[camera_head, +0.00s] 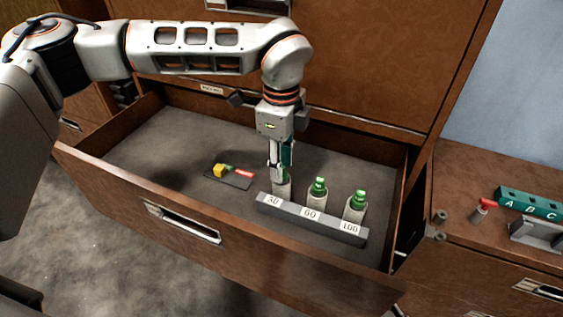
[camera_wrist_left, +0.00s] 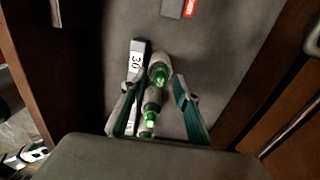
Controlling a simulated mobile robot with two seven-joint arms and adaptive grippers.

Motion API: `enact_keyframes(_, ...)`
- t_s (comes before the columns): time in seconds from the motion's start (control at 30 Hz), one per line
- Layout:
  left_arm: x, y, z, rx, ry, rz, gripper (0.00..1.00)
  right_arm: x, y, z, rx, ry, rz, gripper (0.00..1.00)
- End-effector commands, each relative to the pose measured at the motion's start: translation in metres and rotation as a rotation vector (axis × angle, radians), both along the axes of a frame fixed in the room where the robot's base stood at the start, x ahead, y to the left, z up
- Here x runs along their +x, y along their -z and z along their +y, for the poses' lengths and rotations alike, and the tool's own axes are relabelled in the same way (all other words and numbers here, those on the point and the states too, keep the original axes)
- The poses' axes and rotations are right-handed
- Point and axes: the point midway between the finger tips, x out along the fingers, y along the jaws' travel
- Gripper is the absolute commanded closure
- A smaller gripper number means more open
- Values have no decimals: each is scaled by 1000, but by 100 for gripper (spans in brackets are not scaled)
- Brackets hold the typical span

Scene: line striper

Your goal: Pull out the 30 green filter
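The 30 filter (camera_head: 283,188) has a pale body and a green top. It stands upright in the open drawer behind the label 30 on a grey rack (camera_head: 311,219). My left gripper (camera_head: 279,172) points down over it and hides most of its green top. In the left wrist view the left gripper (camera_wrist_left: 156,92) is open, its two teal fingers apart on either side of the row. There the 30 filter (camera_wrist_left: 160,74) lies near the fingertips, with a visible gap to the right finger. The 60 filter (camera_head: 317,194) and 100 filter (camera_head: 356,205) stand to the right.
A dark plate (camera_head: 229,180) with a yellow block and a red tag lies left of the rack on the drawer floor. The drawer's front wall (camera_head: 180,222) stands before the rack. A teal block marked A, B, C (camera_head: 530,204) is on the right cabinet.

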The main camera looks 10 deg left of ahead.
Motion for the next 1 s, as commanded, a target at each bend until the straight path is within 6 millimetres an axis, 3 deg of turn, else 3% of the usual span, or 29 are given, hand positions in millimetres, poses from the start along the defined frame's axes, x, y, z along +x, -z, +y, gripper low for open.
enact_keyframes(0.13, 0, 0, 0, 0, 0, 0, 72, 0, 0, 0, 0, 0, 0, 60)
enact_keyframes(0.23, 0, 0, 0, 0, 0, 0, 98, 0, 0, 0, 0, 0, 1, 60)
enact_keyframes(0.27, 0, 0, 0, 0, 0, 0, 100, 0, 0, 0, 0, 0, 1, 60)
enact_keyframes(1.0, 0, -9, 0, 0, 0, -1, 100, -1, -2, 0, -2, 0, 4, 60)
